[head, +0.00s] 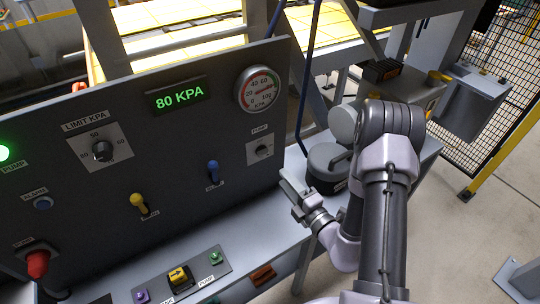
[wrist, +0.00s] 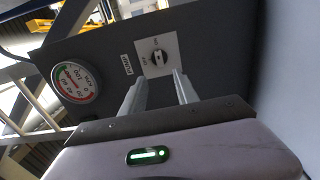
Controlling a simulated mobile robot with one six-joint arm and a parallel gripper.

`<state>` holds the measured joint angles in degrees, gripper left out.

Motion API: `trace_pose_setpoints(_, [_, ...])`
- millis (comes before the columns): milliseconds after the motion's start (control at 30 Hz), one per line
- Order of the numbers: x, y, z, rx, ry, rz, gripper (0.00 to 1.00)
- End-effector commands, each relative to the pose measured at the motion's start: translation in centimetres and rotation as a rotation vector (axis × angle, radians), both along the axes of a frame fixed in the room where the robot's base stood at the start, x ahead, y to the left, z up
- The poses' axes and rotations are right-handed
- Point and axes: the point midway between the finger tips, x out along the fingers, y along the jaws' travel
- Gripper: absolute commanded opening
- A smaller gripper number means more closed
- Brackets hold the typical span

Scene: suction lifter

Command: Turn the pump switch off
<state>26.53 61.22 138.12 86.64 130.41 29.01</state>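The pump switch (head: 262,150) is a dark rotary knob on a white square plate labelled PUMP, at the right end of the grey control panel (head: 110,185). In the wrist view the knob (wrist: 157,57) lies ahead, between and beyond the fingertips. My gripper (head: 287,187) is below and to the right of the switch in the head view, apart from it. In the wrist view its two fingers (wrist: 158,80) are spread with nothing between them. The green PUMP lamp (head: 4,153) at the left edge is lit.
Above the switch is a round gauge (head: 257,89); beside it a display (head: 178,96) reads 80 KPA. A ledge with buttons (head: 180,276) runs below.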

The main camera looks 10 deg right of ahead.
Motion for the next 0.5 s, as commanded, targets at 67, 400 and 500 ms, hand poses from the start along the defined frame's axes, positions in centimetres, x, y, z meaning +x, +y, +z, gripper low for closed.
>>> trace_pose_setpoints(67, [2.3, 0.9, 0.3, -0.001, -0.006, 0.005, 0.36])
trace_pose_setpoints(400, [9.3, 3.1, 0.1, -0.002, -0.004, 0.002, 0.36])
trace_pose_setpoints(500, [10.0, 3.3, 0.1, -0.002, -0.002, 0.002, 0.36])
